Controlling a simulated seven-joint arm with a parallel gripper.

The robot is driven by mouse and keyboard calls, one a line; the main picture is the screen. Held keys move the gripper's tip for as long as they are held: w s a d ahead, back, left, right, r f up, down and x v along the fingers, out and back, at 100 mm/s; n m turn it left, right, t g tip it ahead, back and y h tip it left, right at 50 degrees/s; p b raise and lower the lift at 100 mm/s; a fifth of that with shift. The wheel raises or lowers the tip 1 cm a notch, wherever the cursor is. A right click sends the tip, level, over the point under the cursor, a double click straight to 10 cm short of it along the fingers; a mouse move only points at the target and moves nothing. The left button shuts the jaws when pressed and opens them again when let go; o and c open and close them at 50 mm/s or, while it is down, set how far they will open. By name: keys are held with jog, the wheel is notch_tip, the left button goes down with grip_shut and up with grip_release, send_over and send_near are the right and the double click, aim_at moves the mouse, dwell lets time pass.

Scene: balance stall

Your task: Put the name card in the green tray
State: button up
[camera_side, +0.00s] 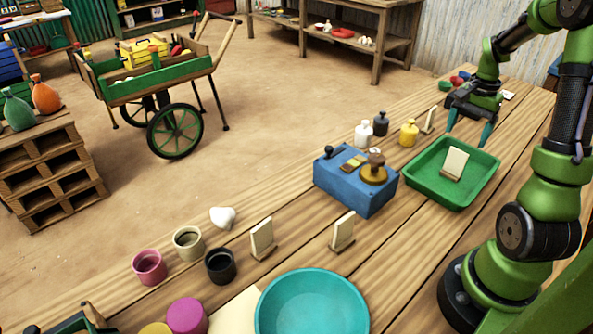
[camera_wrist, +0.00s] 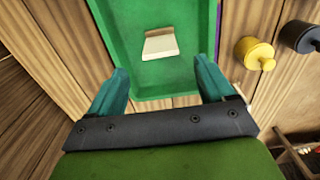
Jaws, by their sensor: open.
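A cream name card (camera_side: 454,162) on a small stand leans inside the green tray (camera_side: 422,178) on the wooden table. In the wrist view the card (camera_wrist: 160,46) lies within the tray (camera_wrist: 120,28), clear of its walls. My gripper (camera_side: 468,127) is open and empty, above the tray's far side. In the wrist view its two fingers (camera_wrist: 160,66) are spread wide, with the card ahead between them and apart from both. Similar cards stand on the table, two at the front (camera_side: 263,238) (camera_side: 343,231) and one beyond the tray (camera_side: 429,119).
A blue box (camera_side: 350,190) with a brass pan stands left of the tray. Cups (camera_side: 220,265) and a teal bowl (camera_side: 312,303) occupy the front. Bare table lies between bowl and tray.

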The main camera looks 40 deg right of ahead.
jog(key=shift+w+a+r, duration=0.15)
jog(key=shift+r, duration=0.3)
jog(key=w+a+r+n+t, duration=0.2)
jog(key=w+a+r+n, duration=0.15)
jog(key=a, duration=0.35)
jog(key=w+a+r+n+t, duration=0.15)
jog(key=a+r, duration=0.25)
jog(key=a, duration=0.4)
jog(key=s+a+r+n+t+y, duration=0.1)
jog(key=a+n, duration=0.3)
jog(key=a, duration=0.5)
jog(key=s+a+r+n+t+y, duration=0.1)
jog(key=s+a+r+n+t, duration=0.1)
jog(key=a+n, duration=0.3)
jog(key=a, duration=0.4)
jog(key=shift+s+t, duration=0.35)
jog(key=shift+s, duration=0.05)
jog(key=shift+r, duration=0.15)
